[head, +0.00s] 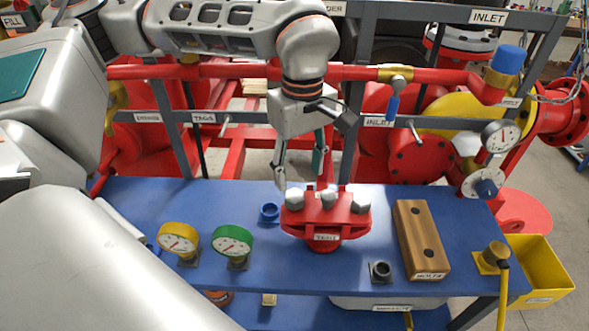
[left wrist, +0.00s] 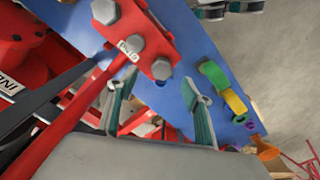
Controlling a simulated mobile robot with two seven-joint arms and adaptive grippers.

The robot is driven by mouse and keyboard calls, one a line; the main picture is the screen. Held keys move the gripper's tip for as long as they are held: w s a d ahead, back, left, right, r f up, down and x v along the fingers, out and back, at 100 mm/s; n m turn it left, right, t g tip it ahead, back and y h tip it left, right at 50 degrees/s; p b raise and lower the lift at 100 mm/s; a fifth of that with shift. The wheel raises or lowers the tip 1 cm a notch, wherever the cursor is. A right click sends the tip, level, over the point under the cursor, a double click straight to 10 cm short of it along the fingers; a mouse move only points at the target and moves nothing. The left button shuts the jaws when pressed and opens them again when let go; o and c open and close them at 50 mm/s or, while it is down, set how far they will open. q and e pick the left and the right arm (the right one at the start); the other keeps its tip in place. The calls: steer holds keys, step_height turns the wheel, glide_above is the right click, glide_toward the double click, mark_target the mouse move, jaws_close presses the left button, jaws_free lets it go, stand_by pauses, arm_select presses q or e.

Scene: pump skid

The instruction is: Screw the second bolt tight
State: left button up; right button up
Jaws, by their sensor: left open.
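A red flange (head: 325,226) stands on the blue bench and bears three silver hex bolt heads: left (head: 294,200), middle (head: 328,199) and right (head: 361,203). I cannot tell which is the second bolt. The flange also shows in the left wrist view (left wrist: 146,56). My left gripper (head: 300,178) is open and empty, pointing down just behind the left and middle bolts. Its two teal-padded fingers (left wrist: 160,120) show apart in the left wrist view. Grey and teal parts cut off at that view's top edge look like my right gripper (left wrist: 228,8); its jaw state is unclear.
The blue bench (head: 375,192) holds a wooden block (head: 423,238) with two dark holes, yellow (head: 177,238) and green (head: 232,241) gauges, a blue ring (head: 269,212) and a dark socket (head: 381,270). Red pipework (head: 230,72) and grey posts stand close behind.

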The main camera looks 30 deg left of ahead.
mark_target(295, 196)
arm_select(q)
steer(key=n, duration=0.5)
steer(key=shift+f, duration=0.1)
steer(key=n+b, duration=0.1)
steer(key=n, duration=0.4)
steer(key=shift+a+n, duration=0.1)
steer(key=shift+n, duration=0.2)
steer(key=n, duration=0.7)
steer(key=shift+a+b, duration=0.25)
steer(key=shift+b, duration=0.1)
steer(key=n, duration=0.2)
steer(key=shift+s+a+n, duration=0.1)
steer(key=shift+a+n, duration=0.05)
steer(key=shift+n, duration=0.55)
steer(key=shift+f, duration=3.8)
arm_select(e)
steer(key=shift+w+a+f+y, duration=0.15)
steer(key=shift+a+f+y, duration=0.2)
steer(key=shift+a, duration=0.25)
